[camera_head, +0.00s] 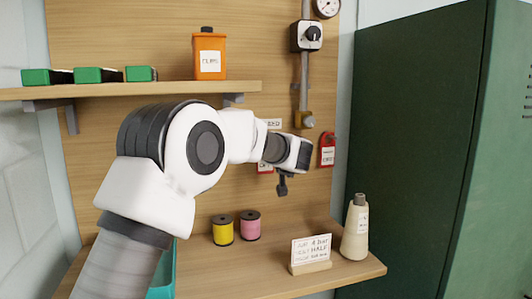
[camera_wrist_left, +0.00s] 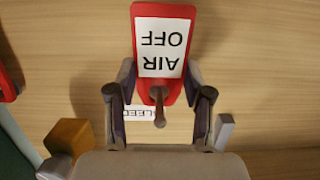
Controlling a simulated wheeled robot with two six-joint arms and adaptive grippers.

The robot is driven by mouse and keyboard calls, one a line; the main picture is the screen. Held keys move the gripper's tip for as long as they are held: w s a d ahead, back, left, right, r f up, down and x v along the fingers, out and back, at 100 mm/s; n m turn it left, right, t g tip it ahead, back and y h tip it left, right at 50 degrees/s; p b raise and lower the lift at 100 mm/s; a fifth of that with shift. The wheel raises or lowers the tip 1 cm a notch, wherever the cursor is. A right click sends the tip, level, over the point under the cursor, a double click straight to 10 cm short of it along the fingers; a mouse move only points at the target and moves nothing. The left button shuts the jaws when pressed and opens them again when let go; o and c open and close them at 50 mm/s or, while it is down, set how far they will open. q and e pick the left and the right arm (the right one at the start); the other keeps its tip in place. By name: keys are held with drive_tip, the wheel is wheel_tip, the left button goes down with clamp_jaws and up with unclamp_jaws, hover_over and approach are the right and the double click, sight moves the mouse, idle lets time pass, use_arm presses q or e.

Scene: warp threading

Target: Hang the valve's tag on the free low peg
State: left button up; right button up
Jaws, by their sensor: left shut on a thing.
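My left gripper (camera_wrist_left: 158,88) is shut on a red tag (camera_wrist_left: 193,40) with a white "AIR OFF" face, upside down in the left wrist view. The fingers sit at the tag's two side edges, near its narrow end. A brown peg (camera_wrist_left: 159,108) stands out in front of that narrow end; I cannot tell whether it passes through a hole in the tag. In the head view a part of a red tag (camera_head: 265,168) shows behind my left wrist. The brass valve (camera_head: 304,119) is above right of the wrist. My right gripper is not in view.
A shelf (camera_head: 170,90) with green boxes and an orange container (camera_head: 209,55) is above. Spools, a card (camera_head: 311,250) and a cone (camera_head: 355,228) stand on the lower counter. A green cabinet (camera_head: 420,150) stands at right.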

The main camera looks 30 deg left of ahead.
use_arm(q)
drive_tip(key=o, duration=1)
